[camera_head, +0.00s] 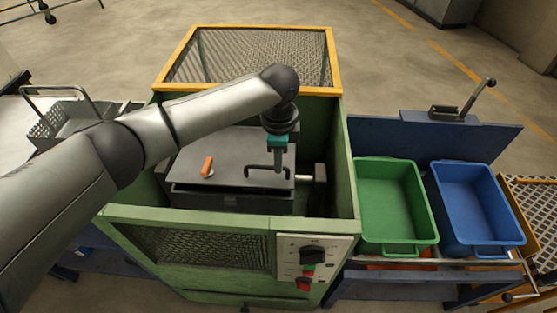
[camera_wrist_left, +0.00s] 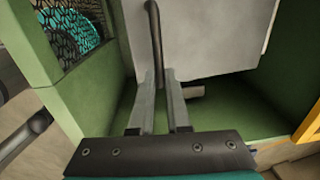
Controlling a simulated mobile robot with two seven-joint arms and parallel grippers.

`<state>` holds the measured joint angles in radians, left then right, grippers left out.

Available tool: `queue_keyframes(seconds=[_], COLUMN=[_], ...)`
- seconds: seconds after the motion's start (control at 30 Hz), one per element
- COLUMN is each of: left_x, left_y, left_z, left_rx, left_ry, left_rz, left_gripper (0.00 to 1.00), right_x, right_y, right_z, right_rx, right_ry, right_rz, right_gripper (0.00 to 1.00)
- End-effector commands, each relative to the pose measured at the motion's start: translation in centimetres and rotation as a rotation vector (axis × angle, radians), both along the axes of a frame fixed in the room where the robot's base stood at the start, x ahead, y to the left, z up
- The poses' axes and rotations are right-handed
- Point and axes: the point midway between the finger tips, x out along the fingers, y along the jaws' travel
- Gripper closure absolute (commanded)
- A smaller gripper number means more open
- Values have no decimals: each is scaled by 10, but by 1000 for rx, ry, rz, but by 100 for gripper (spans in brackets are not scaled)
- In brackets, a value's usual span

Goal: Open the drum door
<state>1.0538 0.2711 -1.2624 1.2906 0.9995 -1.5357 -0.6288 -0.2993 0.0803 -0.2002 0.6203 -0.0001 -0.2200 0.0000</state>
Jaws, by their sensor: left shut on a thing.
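The drum door is a dark grey metal plate (camera_head: 222,148) inside the green machine housing, with a black bar handle (camera_head: 256,169) near its right side. It lies roughly flat on the dark drum body. An orange-handled latch (camera_head: 207,166) sits on the plate left of the handle. My left gripper (camera_head: 280,172) reaches down from above and is shut on the right part of the handle. In the left wrist view the two fingers (camera_wrist_left: 160,76) hold the black bar, with the pale grey plate (camera_wrist_left: 215,35) behind. My right gripper is not in view.
The green housing (camera_head: 342,185) walls the drum in closely. An open yellow-framed mesh guard (camera_head: 250,58) stands behind. A control panel (camera_head: 315,262) is at the front right. Green (camera_head: 392,205) and blue bins (camera_head: 478,205) stand on the right; a wire basket (camera_head: 75,118) is at left.

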Motion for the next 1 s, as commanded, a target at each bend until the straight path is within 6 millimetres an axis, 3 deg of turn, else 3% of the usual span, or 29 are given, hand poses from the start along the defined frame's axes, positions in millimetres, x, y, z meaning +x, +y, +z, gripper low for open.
queue_keyframes(seconds=[0.03,0.1,0.4,0.7,1.0], left_x=[4,9,35,58,68], left_y=[-1,0,0,1,2], left_z=[13,21,53,72,78], left_rx=[-2,-2,-4,-2,1], left_ry=[-7,-9,-19,-20,-17], left_rz=[0,2,4,4,4], left_gripper=[100,100,100,100,100], right_x=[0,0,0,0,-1], right_y=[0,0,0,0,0], right_z=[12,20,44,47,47], right_rx=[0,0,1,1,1], right_ry=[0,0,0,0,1], right_rz=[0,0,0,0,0], right_gripper=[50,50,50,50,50])
